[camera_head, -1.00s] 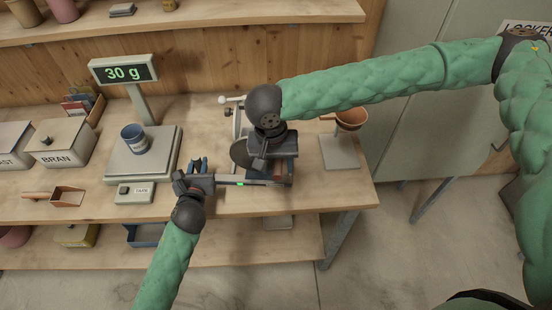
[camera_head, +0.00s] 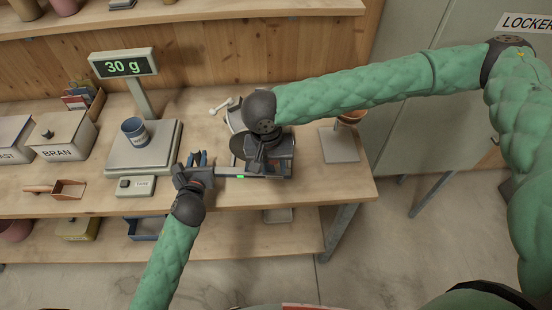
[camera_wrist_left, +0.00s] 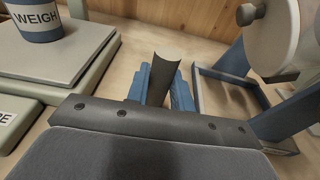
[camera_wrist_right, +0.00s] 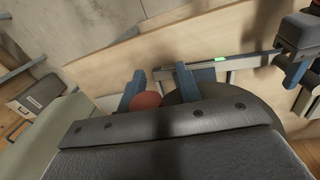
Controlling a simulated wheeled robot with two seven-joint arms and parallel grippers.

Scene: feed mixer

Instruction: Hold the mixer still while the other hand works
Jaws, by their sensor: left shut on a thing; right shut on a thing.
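The mixer stands at the right of the bench, with a grey-blue base frame (camera_head: 277,177) and a pale lever (camera_head: 221,105) at its back left. Its blue frame (camera_wrist_left: 222,85) and a pale round part (camera_wrist_left: 272,35) show in the left wrist view. My left gripper (camera_head: 198,158), left of the mixer, is shut on a grey handle (camera_wrist_left: 166,62). My right gripper (camera_head: 268,165) is over the mixer and hides much of it. In the right wrist view its fingers (camera_wrist_right: 162,90) are shut on a reddish-brown knob (camera_wrist_right: 147,100), beside a dark disc.
A scale (camera_head: 118,155) reading 30 g holds a blue cup (camera_head: 134,132) left of my left gripper. A copper bowl on a stand (camera_head: 340,147) is right of the mixer. A bran box (camera_head: 62,138) and a scoop (camera_head: 67,188) are further left.

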